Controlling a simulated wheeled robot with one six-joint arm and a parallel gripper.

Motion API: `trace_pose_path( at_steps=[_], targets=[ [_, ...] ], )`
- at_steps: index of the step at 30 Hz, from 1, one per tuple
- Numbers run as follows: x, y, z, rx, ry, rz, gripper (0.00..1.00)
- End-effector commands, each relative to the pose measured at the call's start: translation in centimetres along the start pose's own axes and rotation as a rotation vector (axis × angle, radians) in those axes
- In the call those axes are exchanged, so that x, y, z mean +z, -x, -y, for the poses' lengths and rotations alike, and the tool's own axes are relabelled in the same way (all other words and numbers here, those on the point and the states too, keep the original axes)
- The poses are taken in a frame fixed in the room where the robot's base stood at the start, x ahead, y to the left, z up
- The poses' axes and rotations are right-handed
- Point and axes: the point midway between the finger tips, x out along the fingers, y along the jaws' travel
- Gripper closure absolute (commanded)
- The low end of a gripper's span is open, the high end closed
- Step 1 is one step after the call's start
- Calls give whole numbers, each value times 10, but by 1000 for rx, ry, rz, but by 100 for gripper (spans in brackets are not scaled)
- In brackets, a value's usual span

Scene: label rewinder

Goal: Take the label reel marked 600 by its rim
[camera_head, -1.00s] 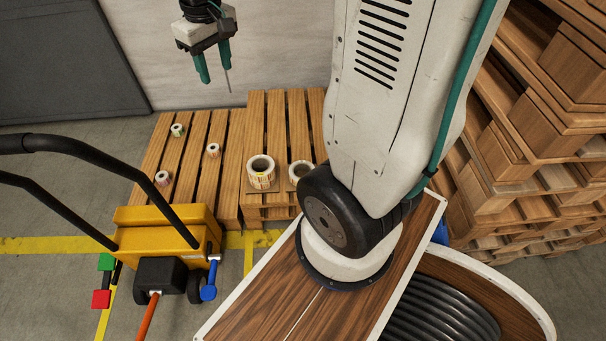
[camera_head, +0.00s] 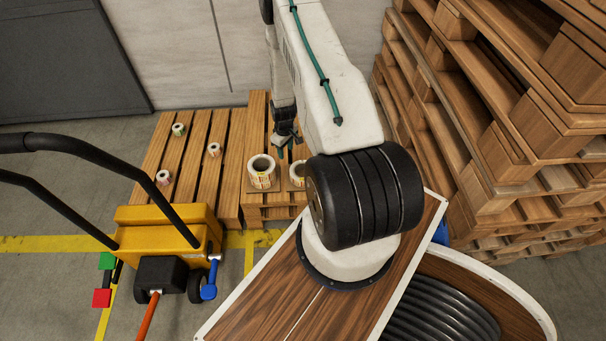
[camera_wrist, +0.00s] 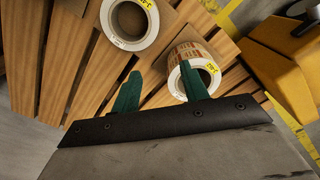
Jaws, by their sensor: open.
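Two large white label reels sit on the raised pallet. One is a taller reel with orange-red print (camera_head: 261,174), and it also shows in the wrist view (camera_wrist: 179,57). The other is a flatter reel (camera_head: 297,171), partly hidden by my arm in the head view and seen as a ring in the wrist view (camera_wrist: 112,26). Both carry yellow tags whose marks I cannot read surely, so I cannot tell which is 600. My gripper (camera_head: 286,152) is open and empty above the pallet near both. In the wrist view its green fingers (camera_wrist: 160,74) straddle a gap; the right finger overlaps the taller reel.
Several small reels (camera_head: 179,129) stand on the lower pallet (camera_head: 196,150) to the left. A yellow cart (camera_head: 165,228) with black handles is at front left. Stacked pallets (camera_head: 480,130) rise at the right. A wall stands behind.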

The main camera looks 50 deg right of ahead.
Motion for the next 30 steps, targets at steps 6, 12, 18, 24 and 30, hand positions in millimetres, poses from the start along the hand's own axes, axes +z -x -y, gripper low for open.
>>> trace_pose_path(
  at_steps=[6, 12, 18, 24, 30],
  targets=[
    [43, -81, -1, -8, 2, 9, 55],
    [52, -108, -1, -7, 5, 9, 55],
    [52, -130, -1, -8, 5, 9, 55],
    [50, -159, -3, -8, 5, 10, 55],
    [50, -176, -3, -8, 5, 10, 55]
  ],
)
